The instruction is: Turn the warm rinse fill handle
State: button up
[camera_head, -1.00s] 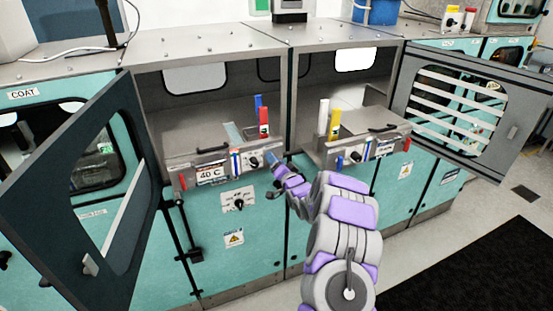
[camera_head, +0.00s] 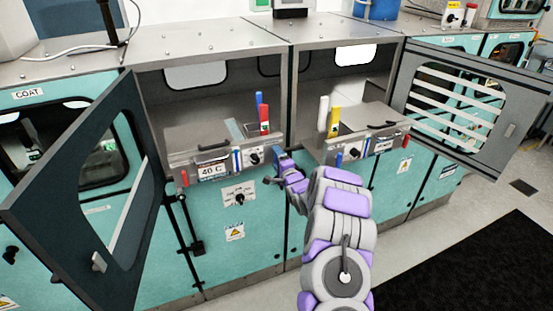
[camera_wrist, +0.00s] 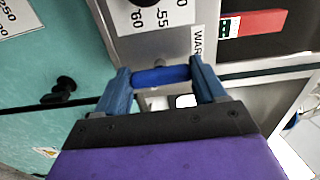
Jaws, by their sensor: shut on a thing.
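The warm rinse fill handle (camera_wrist: 160,77) is a short blue bar in the wrist view. It sticks out beside a panel edge with a label starting "WAR", next to a dial with numbers. My gripper (camera_wrist: 163,82) has a blue finger on each side of the bar and is shut on it. In the head view my gripper (camera_head: 279,172) is at the front right corner of the left module (camera_head: 180,166), marked 40 C. The handle cannot be made out clearly there.
A dark door (camera_head: 85,190) stands open at left, and a grey slatted door (camera_head: 470,105) stands open at right. The right module (camera_head: 330,156) sits close to my gripper. A panel with a black knob (camera_head: 239,198) is below the left module.

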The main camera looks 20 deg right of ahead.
jog(key=shift+d+f, duration=0.1)
jog(key=shift+f, duration=0.05)
dwell(0.3)
jog(key=o, duration=1)
jog(key=shift+d, duration=0.15)
jog(key=shift+o, duration=0.2)
jog(key=shift+s, duration=0.1)
jog(key=s, duration=1.7)
jog(key=shift+d, duration=0.4)
